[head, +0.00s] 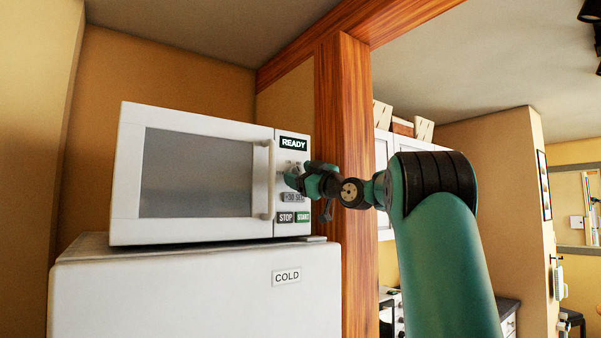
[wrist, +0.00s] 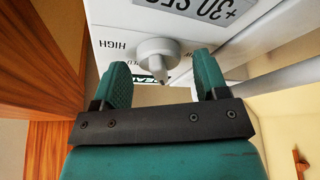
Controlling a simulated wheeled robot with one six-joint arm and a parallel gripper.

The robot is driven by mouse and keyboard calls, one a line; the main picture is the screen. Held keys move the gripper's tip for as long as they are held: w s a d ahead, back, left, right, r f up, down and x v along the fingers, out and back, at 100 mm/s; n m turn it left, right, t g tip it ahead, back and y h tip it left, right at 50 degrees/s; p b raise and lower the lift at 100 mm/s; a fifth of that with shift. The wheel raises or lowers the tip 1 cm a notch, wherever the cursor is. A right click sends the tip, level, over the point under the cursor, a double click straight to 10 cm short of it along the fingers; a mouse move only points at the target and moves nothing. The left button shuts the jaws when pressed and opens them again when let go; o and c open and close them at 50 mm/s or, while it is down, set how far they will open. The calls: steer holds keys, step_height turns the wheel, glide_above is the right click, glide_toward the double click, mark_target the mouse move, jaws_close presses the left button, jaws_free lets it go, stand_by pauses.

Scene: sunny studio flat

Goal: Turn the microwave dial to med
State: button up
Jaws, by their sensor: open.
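The white microwave (head: 195,172) stands on top of a white fridge, with its door shut and a dark window. Its display reads READY (head: 293,143). In the wrist view the white dial (wrist: 158,52) sticks out from the control panel, with its narrow pointer end towards me. The word HIGH shows beside it; part of another label is hidden. My gripper (wrist: 160,82) is open, its two green fingers on either side of the dial's near end, with gaps. In the head view my gripper (head: 306,181) covers much of the dial area.
The door handle (head: 270,180) runs upright just left of the panel. Below the dial are a +30 SEC button (head: 294,197), STOP (head: 286,218) and START (head: 303,217). The fridge (head: 200,295) is labelled COLD. A wooden post (head: 343,110) stands close right of the microwave.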

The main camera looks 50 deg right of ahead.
steer(key=shift+c, duration=0.5)
steer(key=c, duration=0.7)
steer(key=shift+a, duration=0.2)
steer(key=shift+c, duration=0.3)
steer(key=shift+d, duration=0.1)
